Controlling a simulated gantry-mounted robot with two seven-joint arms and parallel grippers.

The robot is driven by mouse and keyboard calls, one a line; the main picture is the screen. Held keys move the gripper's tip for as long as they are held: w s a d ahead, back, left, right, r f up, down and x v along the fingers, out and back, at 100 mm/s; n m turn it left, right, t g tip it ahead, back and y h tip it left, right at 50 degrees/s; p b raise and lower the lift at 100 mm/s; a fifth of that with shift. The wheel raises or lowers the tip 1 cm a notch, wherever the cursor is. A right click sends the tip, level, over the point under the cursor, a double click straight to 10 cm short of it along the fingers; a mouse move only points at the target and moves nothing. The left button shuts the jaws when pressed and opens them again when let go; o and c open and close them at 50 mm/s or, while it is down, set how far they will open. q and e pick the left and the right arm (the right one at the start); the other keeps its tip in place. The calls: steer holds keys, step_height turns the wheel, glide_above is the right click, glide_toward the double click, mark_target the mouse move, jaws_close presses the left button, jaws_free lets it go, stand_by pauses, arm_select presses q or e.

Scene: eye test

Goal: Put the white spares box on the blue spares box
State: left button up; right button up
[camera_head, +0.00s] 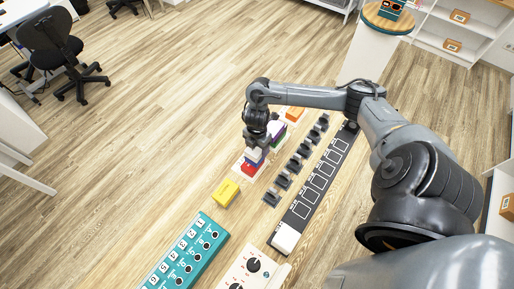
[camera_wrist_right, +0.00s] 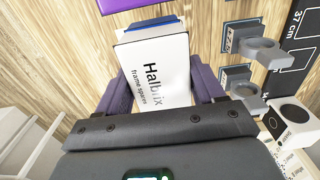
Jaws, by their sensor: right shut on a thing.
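The white spares box (camera_head: 254,153), labelled "Halbrix frame spares", fills the middle of the right wrist view (camera_wrist_right: 158,68). My right gripper (camera_head: 255,147) is shut on it, with a dark finger along each side. The blue spares box (camera_head: 253,161) is directly under the white box, on top of a red box (camera_head: 248,169). In the right wrist view a blue edge (camera_wrist_right: 152,26) shows just past the white box's far end. I cannot tell whether the white box touches the blue one or hovers slightly above it. My left gripper is not in view.
A yellow box (camera_head: 226,193) lies nearer. Purple, green and orange boxes (camera_head: 294,114) lie behind the stack. A row of dark holders (camera_head: 284,180) and a black marked strip (camera_head: 310,192) run along the right. A teal panel (camera_head: 186,252) and a white knob panel (camera_head: 250,268) lie in front.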

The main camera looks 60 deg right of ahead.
steer(key=shift+f, duration=0.15)
steer(key=shift+f, duration=0.1)
steer(key=o, duration=1.1)
step_height(320, 180, up, 12)
steer(key=p, duration=0.5)
steer(key=w+a+f+m+t+y, duration=0.2)
steer(key=a+t, duration=0.5)
steer(key=a, duration=2.3)
steer(key=s+d+r+m+g+h, duration=0.1)
steer(key=s+d+r+m+g, duration=0.2)
steer(key=s+d+m, duration=0.4)
steer(key=s+m, duration=0.5)
steer(key=shift+s+d+h, duration=0.15)
steer(key=shift+s+h, duration=0.1)
steer(key=shift+h, duration=0.15)
